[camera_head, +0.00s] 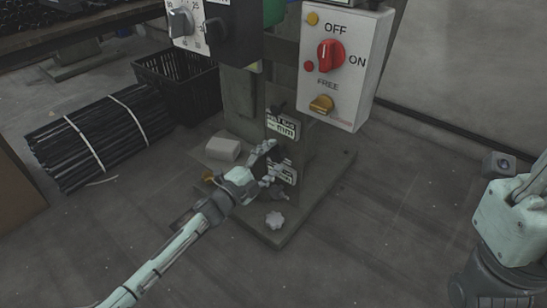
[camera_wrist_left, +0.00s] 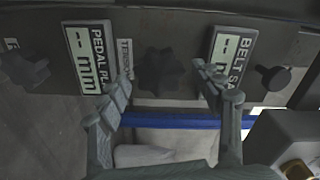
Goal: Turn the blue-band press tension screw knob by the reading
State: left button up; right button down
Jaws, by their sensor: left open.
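The dark lobed knob (camera_wrist_left: 163,75) sits on the grey press panel beside a small label that begins "TENSION", partly hidden by a finger. My left gripper (camera_wrist_left: 166,84) is open, with one finger on each side of the knob; I cannot tell whether they touch it. A blue band (camera_wrist_left: 170,121) runs along the panel edge. Two readouts marked mm, "PEDAL PL…" (camera_wrist_left: 90,58) and "BELT SA…" (camera_wrist_left: 232,58), flank the knob; their digits show only as dashes. In the head view my left gripper (camera_head: 270,164) is at the press column. My right gripper is out of view.
Dark knobs (camera_wrist_left: 24,68) and (camera_wrist_left: 272,76) lie beyond the readouts. A control box (camera_head: 343,62) with a red switch hangs above.

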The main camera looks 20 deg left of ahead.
pick_arm(q)
jog(key=v, duration=1.1)
jog(key=shift+s, duration=0.25)
